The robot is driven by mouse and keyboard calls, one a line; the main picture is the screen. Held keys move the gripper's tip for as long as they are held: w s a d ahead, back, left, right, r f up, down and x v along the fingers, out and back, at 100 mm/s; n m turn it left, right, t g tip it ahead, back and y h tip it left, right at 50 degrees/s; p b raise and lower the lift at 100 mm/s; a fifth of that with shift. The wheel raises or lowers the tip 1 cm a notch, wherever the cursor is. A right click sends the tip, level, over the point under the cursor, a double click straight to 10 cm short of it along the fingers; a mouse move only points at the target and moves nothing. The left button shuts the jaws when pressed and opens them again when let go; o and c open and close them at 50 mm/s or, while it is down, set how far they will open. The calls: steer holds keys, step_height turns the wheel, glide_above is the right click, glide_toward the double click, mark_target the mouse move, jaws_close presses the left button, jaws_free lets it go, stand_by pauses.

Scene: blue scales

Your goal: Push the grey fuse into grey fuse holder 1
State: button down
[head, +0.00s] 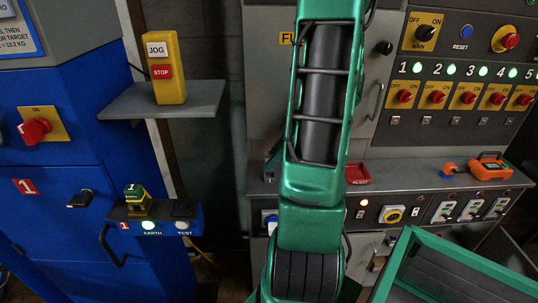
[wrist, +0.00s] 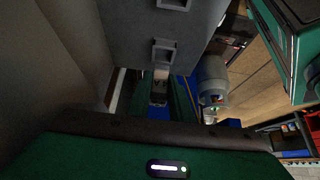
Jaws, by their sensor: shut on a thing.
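In the wrist view, my gripper (wrist: 159,88) is shut on a small pale thing with a dark mark, which looks like the grey fuse (wrist: 161,75). The fuse is small and dim in this view, and its far end is hard to make out. Just above it is a grey panel with a square grey socket-like fitting (wrist: 166,51). A second such fitting (wrist: 178,4) sits higher up. I cannot read which is holder 1, nor tell whether the fuse touches a fitting. In the head view, my green arm hides the gripper, the fuse and the holders.
A grey cabinet (head: 262,120) with a partly covered yellow label stands behind my arm. A shelf holds a red tray (head: 357,173) and an orange device (head: 489,168). A numbered switch panel (head: 467,85) is at right. A blue cabinet (head: 60,190) stands at left.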

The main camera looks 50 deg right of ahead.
steer(key=shift+f, duration=1.55)
steer(key=shift+a, duration=0.1)
steer(key=shift+s+d, duration=0.15)
steer(key=shift+d, duration=0.05)
stand_by(0.7)
